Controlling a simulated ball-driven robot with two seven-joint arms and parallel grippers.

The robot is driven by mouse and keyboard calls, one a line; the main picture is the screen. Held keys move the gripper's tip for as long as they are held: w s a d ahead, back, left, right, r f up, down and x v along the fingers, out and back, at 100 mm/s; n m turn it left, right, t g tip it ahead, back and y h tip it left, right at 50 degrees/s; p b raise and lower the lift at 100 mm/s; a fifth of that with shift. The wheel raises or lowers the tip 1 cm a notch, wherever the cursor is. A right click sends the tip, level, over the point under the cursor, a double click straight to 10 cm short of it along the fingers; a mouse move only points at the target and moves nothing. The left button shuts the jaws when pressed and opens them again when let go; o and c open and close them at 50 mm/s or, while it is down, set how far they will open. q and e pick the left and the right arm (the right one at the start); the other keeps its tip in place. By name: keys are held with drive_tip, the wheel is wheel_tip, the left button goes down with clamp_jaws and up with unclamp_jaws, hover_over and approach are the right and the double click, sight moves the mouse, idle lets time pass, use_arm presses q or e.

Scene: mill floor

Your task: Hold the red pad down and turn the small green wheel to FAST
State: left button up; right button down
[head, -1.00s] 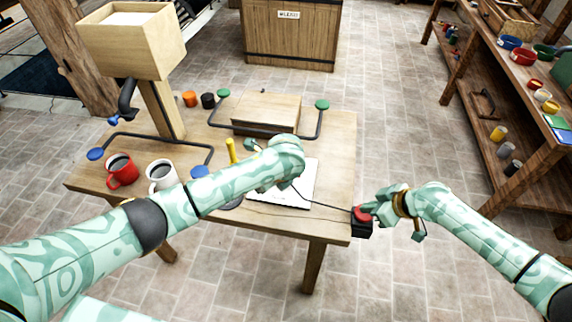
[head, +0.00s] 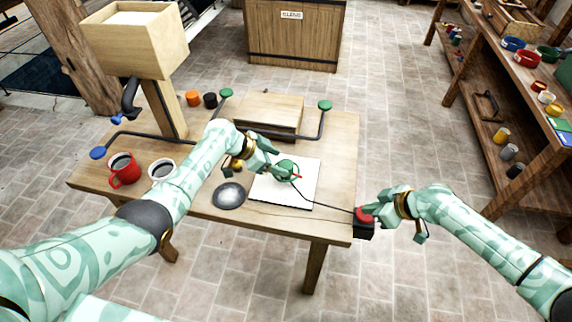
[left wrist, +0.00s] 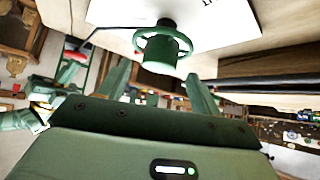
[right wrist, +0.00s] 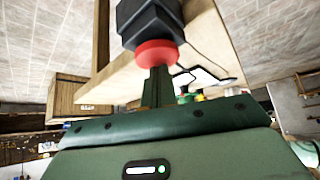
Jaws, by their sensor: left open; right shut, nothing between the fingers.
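The small green wheel (head: 287,170) stands on a white sheet (head: 300,195) on the table, with a red pointer beside it. My left gripper (head: 274,166) is open just left of the wheel. In the left wrist view the wheel (left wrist: 163,50) is ahead of the spread fingers (left wrist: 160,84), apparently not gripped. The red pad (head: 365,213) tops a black box at the table's right front corner. My right gripper (head: 377,213) is shut with its fingertips at the pad. In the right wrist view they appear to touch the pad (right wrist: 156,53); how far it is pressed cannot be told. No FAST mark is readable.
A red mug (head: 125,172) and a white mug (head: 161,170) stand at the left. A wooden box (head: 268,112) and bent bars with green knobs (head: 325,105) are behind. A cable runs to the pad box.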

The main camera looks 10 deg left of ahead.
sight(284, 165)
use_arm(q)
drive_tip(key=shift+x, duration=0.85)
drive_tip(key=shift+w+d+f, duration=0.35)
drive_tip(key=shift+f, duration=0.1)
drive_tip(key=shift+d+f, duration=0.5)
